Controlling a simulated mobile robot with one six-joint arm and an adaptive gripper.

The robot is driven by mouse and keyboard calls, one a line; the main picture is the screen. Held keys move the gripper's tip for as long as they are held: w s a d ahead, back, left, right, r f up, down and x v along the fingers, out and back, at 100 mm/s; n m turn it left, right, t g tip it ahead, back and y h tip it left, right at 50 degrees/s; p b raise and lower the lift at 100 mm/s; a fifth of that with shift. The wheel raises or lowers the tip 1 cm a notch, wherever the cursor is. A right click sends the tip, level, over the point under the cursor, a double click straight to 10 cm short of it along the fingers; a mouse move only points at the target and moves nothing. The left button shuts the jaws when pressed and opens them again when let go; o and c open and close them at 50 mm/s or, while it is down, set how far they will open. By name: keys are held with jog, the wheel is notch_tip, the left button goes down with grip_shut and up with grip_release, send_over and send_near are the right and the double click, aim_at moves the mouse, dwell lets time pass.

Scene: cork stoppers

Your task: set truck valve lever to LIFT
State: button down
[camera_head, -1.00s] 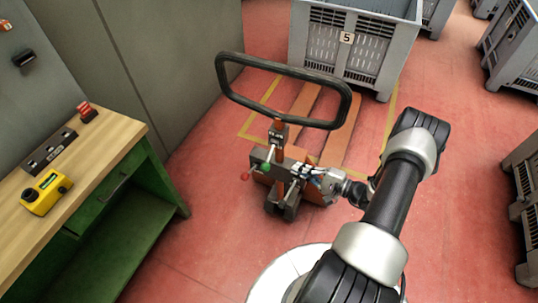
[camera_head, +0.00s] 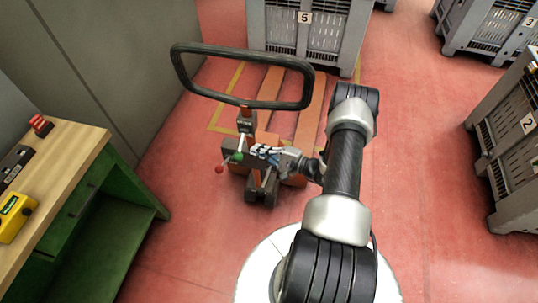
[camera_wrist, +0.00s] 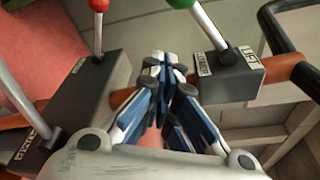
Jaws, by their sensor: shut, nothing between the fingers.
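The green-knobbed lever (camera_wrist: 208,27) stands on a grey block (camera_wrist: 232,80) with a LIFT label on its right and another label, apparently LOWER, on its left. It leans to the left in the wrist view. Its green knob (camera_head: 237,157) shows in the head view beside the truck's post. A red-knobbed lever (camera_wrist: 98,35) stands on a second block at left; its red knob (camera_head: 219,169) shows in the head view. My gripper (camera_wrist: 160,60) is shut and empty, between the two blocks; it shows in the head view (camera_head: 257,151) just right of the green knob.
The pallet truck's black loop handle (camera_head: 243,102) rises over the levers. Grey crate 5 (camera_head: 310,30) stands behind. A workbench (camera_head: 60,160) with a yellow box (camera_head: 14,217) is at left. Grey crates (camera_head: 505,130) line the right. Red floor between is clear.

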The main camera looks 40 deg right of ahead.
aim_at(240, 152)
jog(key=shift+w+a+r+b, duration=0.1)
jog(key=shift+a+r, duration=0.15)
jog(key=shift+a, duration=0.45)
jog(key=shift+w+a+r+b, duration=0.1)
jog(key=shift+a+r, duration=0.15)
jog(key=shift+a, duration=0.45)
jog(key=shift+w+a+r+b, duration=0.1)
jog(key=shift+a+r, duration=0.15)
jog(key=shift+a, duration=0.45)
jog(key=shift+s+a+r+m+p, duration=0.25)
jog(key=shift+m+p, duration=0.1)
jog(key=shift+m, duration=0.15)
jog(key=r+m, duration=0.1)
jog(key=a+m+g+p, duration=0.1)
jog(key=s+r+m+p, duration=0.1)
jog(key=m, duration=0.1)
jog(key=shift+a+r+y, duration=0.25)
jog(key=shift+r+y, duration=0.1)
jog(key=shift+y, duration=0.05)
jog(key=shift+s+a+r+m+g+y+p, duration=0.15)
jog(key=shift+r+m+g+p, duration=0.2)
jog(key=shift+r+m, duration=0.3)
jog(key=shift+r+m+g+y+p, duration=0.1)
jog(key=shift+r+m+g+p, duration=0.1)
jog(key=shift+r+m+p, duration=0.35)
jog(key=shift+s+a+r+m+g+y+p, duration=0.15)
jog(key=shift+r+m+g+p, duration=0.1)
jog(key=shift+r+m, duration=0.55)
jog(key=shift+w, duration=0.1)
